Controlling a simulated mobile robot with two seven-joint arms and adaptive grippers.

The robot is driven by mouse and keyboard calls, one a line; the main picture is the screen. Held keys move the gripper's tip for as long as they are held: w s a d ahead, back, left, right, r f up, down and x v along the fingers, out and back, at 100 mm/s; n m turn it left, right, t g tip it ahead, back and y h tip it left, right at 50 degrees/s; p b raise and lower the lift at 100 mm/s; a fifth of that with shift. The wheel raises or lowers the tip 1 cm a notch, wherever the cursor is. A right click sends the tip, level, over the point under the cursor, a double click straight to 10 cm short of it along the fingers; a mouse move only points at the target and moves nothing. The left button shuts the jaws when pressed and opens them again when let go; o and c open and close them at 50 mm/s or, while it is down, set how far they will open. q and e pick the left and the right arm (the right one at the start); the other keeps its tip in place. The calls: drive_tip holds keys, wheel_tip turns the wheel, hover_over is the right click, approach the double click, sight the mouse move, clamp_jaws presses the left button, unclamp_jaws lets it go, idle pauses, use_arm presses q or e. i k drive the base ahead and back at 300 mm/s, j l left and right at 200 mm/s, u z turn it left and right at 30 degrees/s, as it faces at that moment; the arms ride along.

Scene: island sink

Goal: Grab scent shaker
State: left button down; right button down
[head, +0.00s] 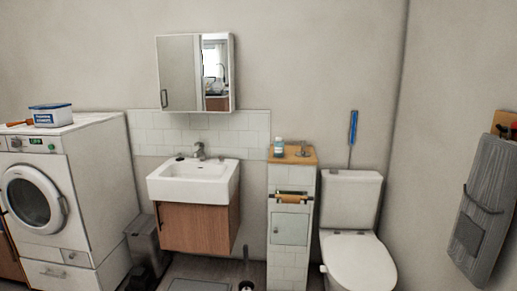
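No item is clearly readable as the scent shaker in the head view. A small bottle (279,148) with a pale cap and teal body stands upright on the wooden top (300,158) of a narrow tiled pillar between sink and toilet. A white tub (50,118) with a blue lid and blue label sits on the washing machine (86,185) at the left. I cannot tell whether either is the shaker. Neither of my grippers is in view, and nothing is seen being held.
A white sink (193,190) sits on a wooden cabinet (198,227) below a mirror cabinet (186,72). A grey bin (143,240) stands beside it. A toilet (358,262) is right of the pillar.

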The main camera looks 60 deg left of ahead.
sight(279, 146)
drive_tip(key=u, duration=1.8)
drive_tip(key=i, duration=0.4)
drive_tip(key=z, duration=0.05)
